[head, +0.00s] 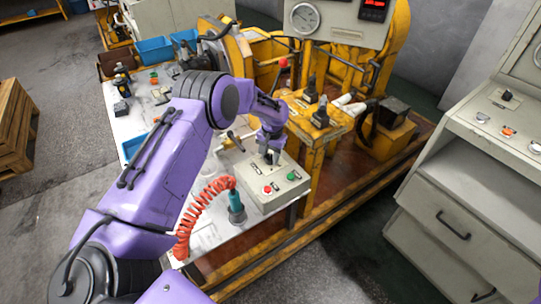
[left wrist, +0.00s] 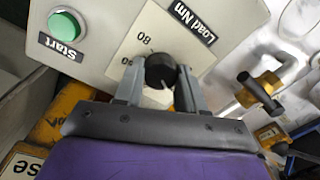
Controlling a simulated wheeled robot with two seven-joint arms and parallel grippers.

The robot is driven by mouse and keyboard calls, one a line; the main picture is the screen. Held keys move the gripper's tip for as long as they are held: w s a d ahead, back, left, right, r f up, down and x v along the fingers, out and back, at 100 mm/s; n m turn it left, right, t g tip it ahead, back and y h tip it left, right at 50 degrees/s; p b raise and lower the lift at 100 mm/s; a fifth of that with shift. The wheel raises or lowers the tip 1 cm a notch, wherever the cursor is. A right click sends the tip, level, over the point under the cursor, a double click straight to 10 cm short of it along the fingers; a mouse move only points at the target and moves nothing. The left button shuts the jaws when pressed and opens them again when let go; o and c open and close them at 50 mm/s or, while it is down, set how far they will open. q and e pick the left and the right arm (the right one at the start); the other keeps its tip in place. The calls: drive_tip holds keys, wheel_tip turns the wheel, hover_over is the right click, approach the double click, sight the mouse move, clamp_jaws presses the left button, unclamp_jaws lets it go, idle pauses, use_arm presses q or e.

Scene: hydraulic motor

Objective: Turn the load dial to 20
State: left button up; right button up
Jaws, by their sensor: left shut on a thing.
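The load dial is a small black knob (left wrist: 160,69) on a cream scale plate, seen upside down in the left wrist view. The "Load Nm" label (left wrist: 189,18) is beside it, and the scale mark "80" shows. A pale pointer line shows on the knob's near side; the mark it meets is hidden. My left gripper (left wrist: 161,84) has one finger on each side of the knob and is shut on it. In the head view, my left gripper (head: 269,155) reaches down onto the control box (head: 262,203), and the hand hides the dial. My right gripper is not in view.
The green Start button (left wrist: 66,25) is on the same box; a red button (head: 267,189) is near it. A teal tool with a coiled red hose (head: 236,205) stands to the left. The yellow test rig (head: 312,140) rises behind. A grey console (head: 480,160) is at right.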

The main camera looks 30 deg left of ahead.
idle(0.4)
use_arm(q)
drive_tip(key=o, duration=1.1)
drive_tip(key=shift+c, duration=0.2)
wheel_tip(320, 180, up, 10)
drive_tip(key=b, duration=0.1)
drive_tip(key=shift+d+r, duration=0.25)
drive_tip(key=shift+d, duration=0.05)
drive_tip(key=shift+w, duration=0.1)
